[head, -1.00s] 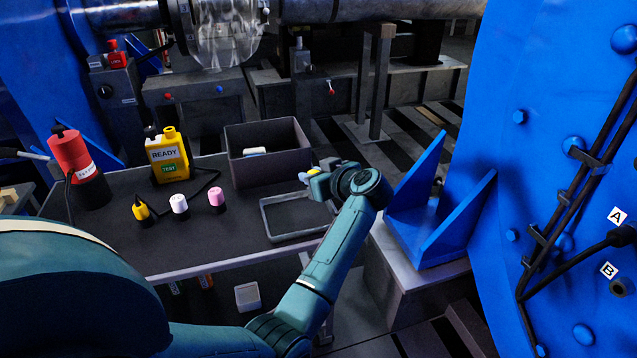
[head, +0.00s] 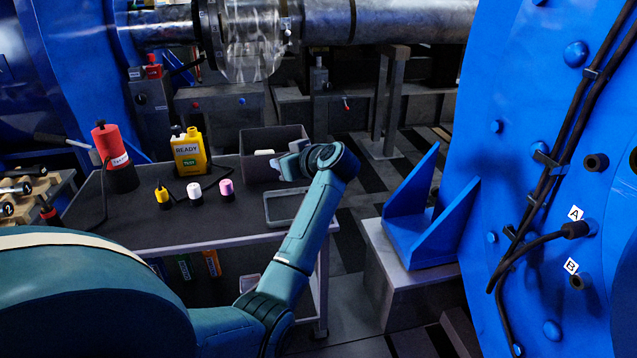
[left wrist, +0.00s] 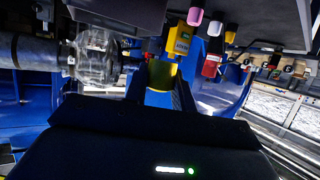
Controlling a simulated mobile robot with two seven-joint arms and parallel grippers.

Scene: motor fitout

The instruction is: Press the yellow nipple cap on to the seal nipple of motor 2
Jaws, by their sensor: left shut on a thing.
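In the head view the end of my left arm is above the bench near the grey bin, and I cannot make out the cap there. A big blue motor housing (head: 520,210) stands at the right, well away from my gripper. It carries short black fittings (head: 595,162) and a cable plug (head: 575,229) near labels A and B. I cannot tell which motor is motor 2 or which fitting is its seal nipple. My right gripper is out of view.
The bench (head: 130,225) holds a yellow READY tester (head: 188,152), a red-topped device (head: 110,145), small yellow, white and pink pieces (head: 195,190), a grey bin (head: 272,138) and a shallow tray (head: 282,222). A blue bracket (head: 420,230) stands between bench and motor.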

